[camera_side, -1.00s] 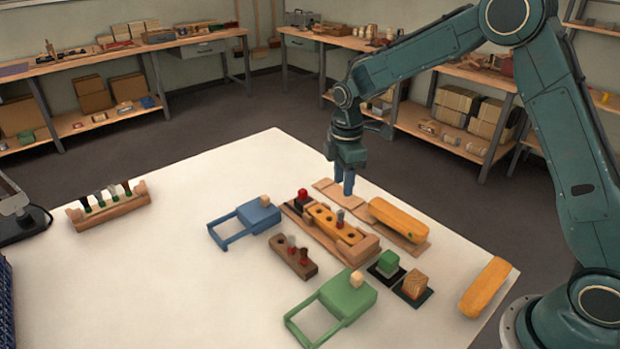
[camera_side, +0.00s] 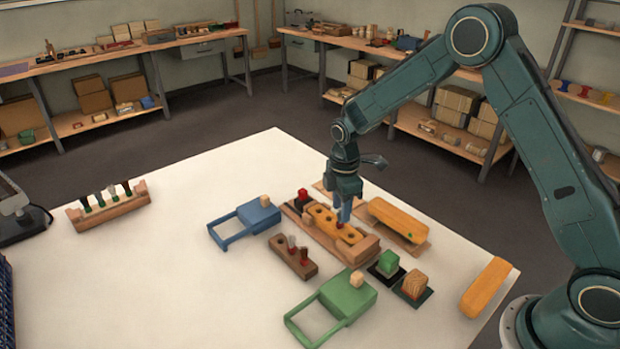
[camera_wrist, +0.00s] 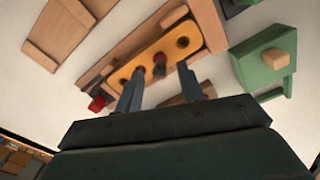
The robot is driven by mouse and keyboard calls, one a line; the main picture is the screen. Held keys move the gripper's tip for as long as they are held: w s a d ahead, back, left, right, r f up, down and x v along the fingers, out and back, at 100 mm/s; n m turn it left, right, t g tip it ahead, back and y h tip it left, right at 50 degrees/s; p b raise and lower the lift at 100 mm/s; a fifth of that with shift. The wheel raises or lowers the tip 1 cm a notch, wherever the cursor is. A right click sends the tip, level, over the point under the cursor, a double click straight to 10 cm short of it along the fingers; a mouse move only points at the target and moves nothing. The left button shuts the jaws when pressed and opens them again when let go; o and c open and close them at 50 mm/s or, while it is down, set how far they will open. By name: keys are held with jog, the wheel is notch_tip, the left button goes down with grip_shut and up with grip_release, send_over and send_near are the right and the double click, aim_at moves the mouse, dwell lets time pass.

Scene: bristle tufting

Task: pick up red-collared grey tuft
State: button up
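The red-collared grey tuft (camera_wrist: 159,62) stands in a hole of the orange block, as the wrist view shows. In the side view its red collar (camera_side: 340,225) shows just under my fingers, which hide its grey top. The orange block (camera_side: 323,222) lies in a wooden holder and also shows in the wrist view (camera_wrist: 141,68), with several holes. My gripper (camera_side: 343,212) is low over this block. In the wrist view my gripper (camera_wrist: 160,84) is open, its two blue-grey fingers apart with the tuft between their lines. I cannot tell whether a finger touches it.
A brown rack (camera_side: 303,268) with grey and red tufts stands in front. A blue clamp-like piece (camera_side: 258,217) is to the left, a green one (camera_side: 349,293) in front. Orange brush bodies (camera_side: 398,220) lie to the right. The table's left part (camera_side: 150,270) is mostly clear.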

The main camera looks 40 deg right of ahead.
jog(key=shift+f, duration=1.25)
grip_shut()
